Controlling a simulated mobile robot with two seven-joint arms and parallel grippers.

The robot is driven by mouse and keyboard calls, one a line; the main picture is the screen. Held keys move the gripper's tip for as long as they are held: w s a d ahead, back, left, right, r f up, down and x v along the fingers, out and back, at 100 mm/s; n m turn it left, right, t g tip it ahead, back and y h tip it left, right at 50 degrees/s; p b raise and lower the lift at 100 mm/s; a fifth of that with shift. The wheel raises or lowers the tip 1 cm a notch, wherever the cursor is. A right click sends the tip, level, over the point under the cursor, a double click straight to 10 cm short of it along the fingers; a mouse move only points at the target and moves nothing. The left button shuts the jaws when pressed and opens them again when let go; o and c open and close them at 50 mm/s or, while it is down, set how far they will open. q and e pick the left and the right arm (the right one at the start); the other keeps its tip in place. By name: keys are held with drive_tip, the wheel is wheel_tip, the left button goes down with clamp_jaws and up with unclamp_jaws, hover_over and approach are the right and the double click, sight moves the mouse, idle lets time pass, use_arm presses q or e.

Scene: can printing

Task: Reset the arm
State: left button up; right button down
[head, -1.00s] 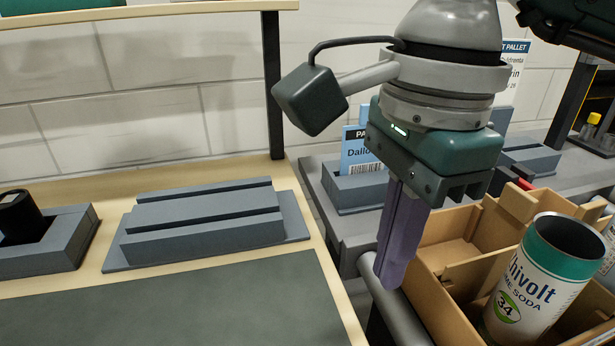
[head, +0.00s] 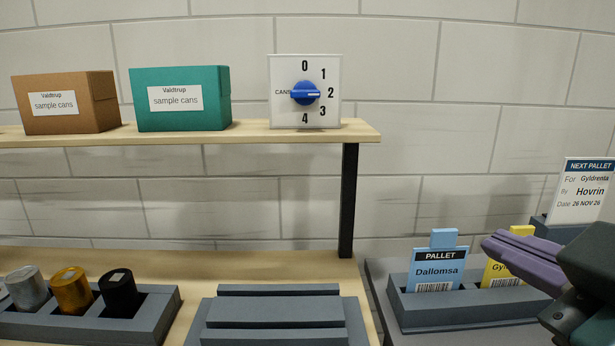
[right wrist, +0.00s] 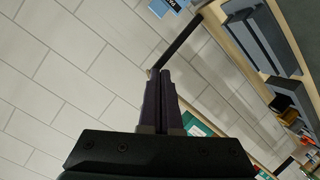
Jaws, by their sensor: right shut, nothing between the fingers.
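My right gripper (head: 507,256) comes in at the lower right of the head view, its purple fingers pointing left in front of the yellow card in the card holder. In the right wrist view its two fingers (right wrist: 163,78) lie together, shut, with nothing held. Only the hand and fingers of the right arm show. The left arm is not in view.
A card holder (head: 470,310) carries a blue Dallomsa card (head: 436,268) and a yellow card (head: 495,275). A shelf (head: 250,134) bears two sample-can boxes and a dial (head: 304,92) pointing to 2. A grey rack (head: 150,312) holds dark, orange and silver cylinders.

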drive_tip(key=s+d+f+m+g+p, duration=0.1)
drive_tip(key=s+f+m+g, duration=0.1)
drive_tip(key=s+f+g, duration=0.3)
drive_tip(key=s+f+m+g+p, duration=0.1)
drive_tip(key=s+f+m+g, duration=0.1)
drive_tip(key=s, duration=0.6)
drive_tip(key=s+d+f+m+g+p, duration=0.1)
drive_tip(key=s+f+g, duration=0.3)
drive_tip(key=s, duration=0.2)
wheel_tip(320, 180, up, 37)
drive_tip(key=p, duration=3.6)
drive_tip(key=shift+w+p, duration=0.15)
drive_tip(key=shift+p, duration=0.2)
drive_tip(key=shift+a, duration=0.1)
